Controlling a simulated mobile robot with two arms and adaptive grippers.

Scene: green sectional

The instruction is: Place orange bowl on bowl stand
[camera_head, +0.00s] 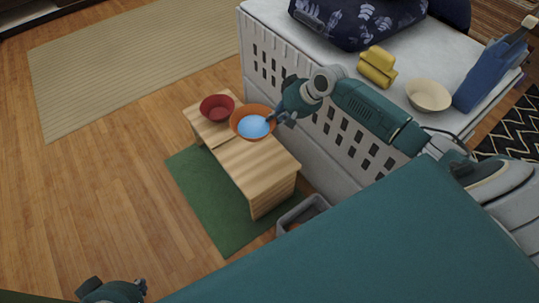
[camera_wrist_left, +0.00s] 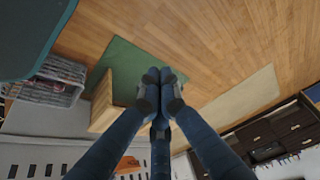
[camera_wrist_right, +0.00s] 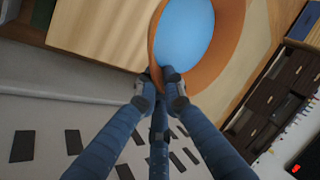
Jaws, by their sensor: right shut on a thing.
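The orange bowl (camera_head: 247,110) is over the far part of a low wooden bench (camera_head: 250,172), beside a red bowl (camera_head: 217,110). A light blue round surface (camera_head: 253,127) fills its inside. My right gripper (camera_head: 278,120) is shut on its near right rim; the right wrist view shows the fingertips at the orange wall (camera_wrist_right: 232,50). I cannot tell whether the bowl touches the bench. No separate bowl stand is clear. My left gripper (camera_head: 112,291) is low at the left, far from the bowls; its fingertips (camera_wrist_left: 159,76) are together and empty.
A white perforated cabinet (camera_head: 315,110) stands right of the bench, carrying a cream bowl (camera_head: 428,95), a yellow object (camera_head: 377,68) and a blue bottle-like item (camera_head: 490,72). A grey bin (camera_head: 302,212) is beside the bench. A green mat (camera_head: 205,200) lies beneath; open floor is at left.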

